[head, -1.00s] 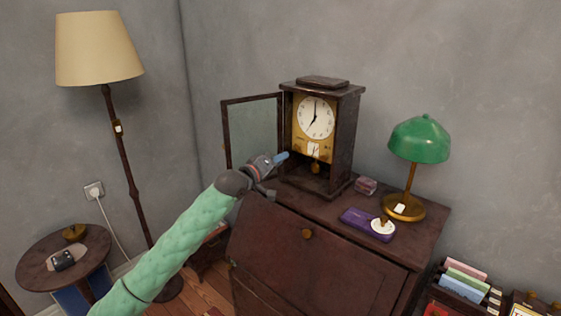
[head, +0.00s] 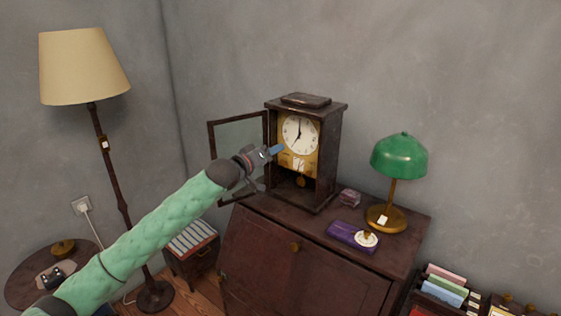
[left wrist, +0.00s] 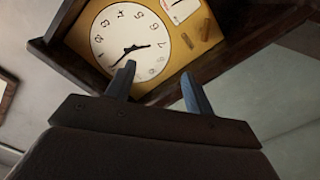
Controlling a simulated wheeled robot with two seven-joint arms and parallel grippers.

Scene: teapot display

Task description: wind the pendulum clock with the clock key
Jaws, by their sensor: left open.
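The pendulum clock (head: 318,150) stands upright on the dark wooden desk, its glass door (head: 238,146) swung open to the left. It has a white dial (head: 299,134), a brass plate with a white card (head: 297,163), and a pendulum bob (head: 300,181) below. My left gripper (head: 271,152) is open in front of the clock's face, near the dial's lower left edge. In the left wrist view, the gripper (left wrist: 158,84) has its fingers apart with nothing seen between them; the dial (left wrist: 130,42) fills the background. I cannot clearly make out the clock key. My right gripper is not in view.
On the desk (head: 270,244) lie a purple case (head: 345,235) with a white disc and brass piece (head: 366,238), and a small reddish box (head: 350,197). A green lamp (head: 398,157) stands right of the clock. A floor lamp (head: 84,66) stands at left.

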